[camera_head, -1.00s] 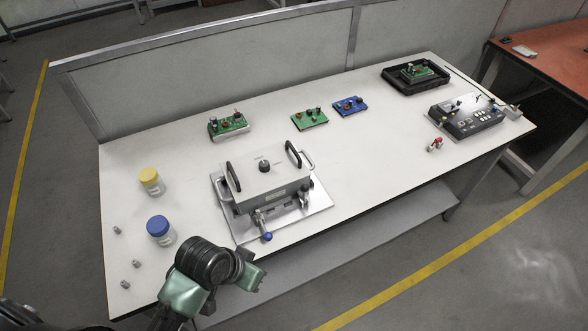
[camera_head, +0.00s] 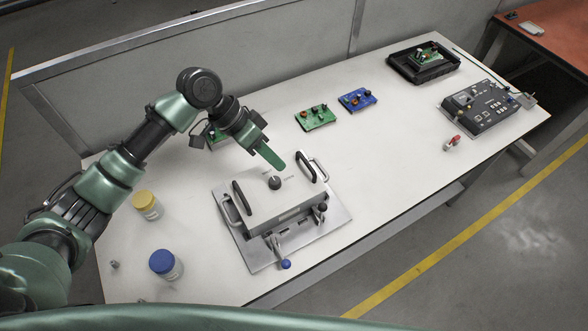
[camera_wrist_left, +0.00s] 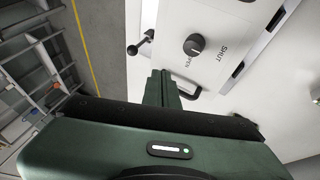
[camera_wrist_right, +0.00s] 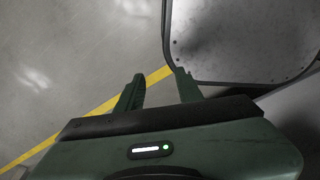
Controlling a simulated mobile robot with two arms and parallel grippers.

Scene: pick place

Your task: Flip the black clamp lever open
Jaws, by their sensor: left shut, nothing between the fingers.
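A grey box fixture (camera_head: 262,212) sits on a metal base plate (camera_head: 340,222) on the table. The black-balled clamp lever (camera_head: 322,207) is at the box's front right; the same black ball shows in the left wrist view (camera_wrist_left: 132,50). A second lever with a blue ball (camera_head: 286,264) sticks out at the front. A black round knob (camera_head: 275,183) is on top of the box, lettered SHUT beside it. My left gripper (camera_head: 274,160) is shut and empty, above the box's back edge, apart from the lever. My right gripper (camera_wrist_right: 158,88) is open and empty.
Two black handles stand on the box, the right one (camera_head: 306,166) near my left fingers. A yellow-lidded jar (camera_head: 146,204) and a blue-lidded jar (camera_head: 165,264) stand left of the box. Green (camera_head: 316,117) and blue (camera_head: 357,99) circuit boards lie behind.

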